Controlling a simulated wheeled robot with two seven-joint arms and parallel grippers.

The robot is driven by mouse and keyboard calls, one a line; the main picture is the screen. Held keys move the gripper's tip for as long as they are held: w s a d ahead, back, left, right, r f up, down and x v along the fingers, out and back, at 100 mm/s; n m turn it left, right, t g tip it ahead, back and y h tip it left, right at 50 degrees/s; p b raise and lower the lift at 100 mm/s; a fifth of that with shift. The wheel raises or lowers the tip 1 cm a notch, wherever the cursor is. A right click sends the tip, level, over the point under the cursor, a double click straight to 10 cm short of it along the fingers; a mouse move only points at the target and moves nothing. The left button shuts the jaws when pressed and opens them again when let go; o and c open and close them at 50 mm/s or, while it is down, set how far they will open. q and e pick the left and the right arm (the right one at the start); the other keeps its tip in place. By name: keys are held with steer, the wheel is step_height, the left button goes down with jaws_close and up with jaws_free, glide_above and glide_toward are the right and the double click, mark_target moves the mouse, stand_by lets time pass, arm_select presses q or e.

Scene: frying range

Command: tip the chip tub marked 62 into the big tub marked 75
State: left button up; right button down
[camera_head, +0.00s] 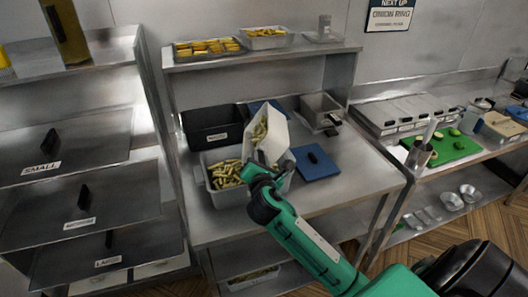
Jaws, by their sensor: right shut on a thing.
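A white tub (275,136) is tilted steeply on its side, with some chips showing inside it. My right gripper (272,164) is shut on the tub's near lower edge and holds it above the counter. Its open side faces left, over a big grey tub (232,198) that stands on the counter. Chips lie in the grey tub, and its right part is hidden behind the white tub and my gripper. The number marks on both tubs are too small to read. My left gripper is not in view.
A black tub (209,138) stands behind the grey tub. A blue board (316,170) with a dark object lies to the right, near a metal container (320,109). A shelf (260,56) with trays of food runs above the back of the counter.

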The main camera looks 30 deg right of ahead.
steer(key=a+n+p, duration=0.1)
steer(key=n+p, duration=0.1)
steer(key=p, duration=0.1)
steer(key=w+a+f+n+p, duration=0.1)
steer(key=n+p, duration=0.1)
steer(key=p, duration=0.1)
steer(key=w+a+f+n+h+p, duration=0.1)
steer(key=a+n+p, duration=0.1)
steer(key=p, duration=0.1)
steer(key=shift+w+f+n+g, duration=0.2)
steer(key=shift+f+n+g, duration=0.05)
steer(key=shift+n+g, duration=0.15)
stand_by(0.8)
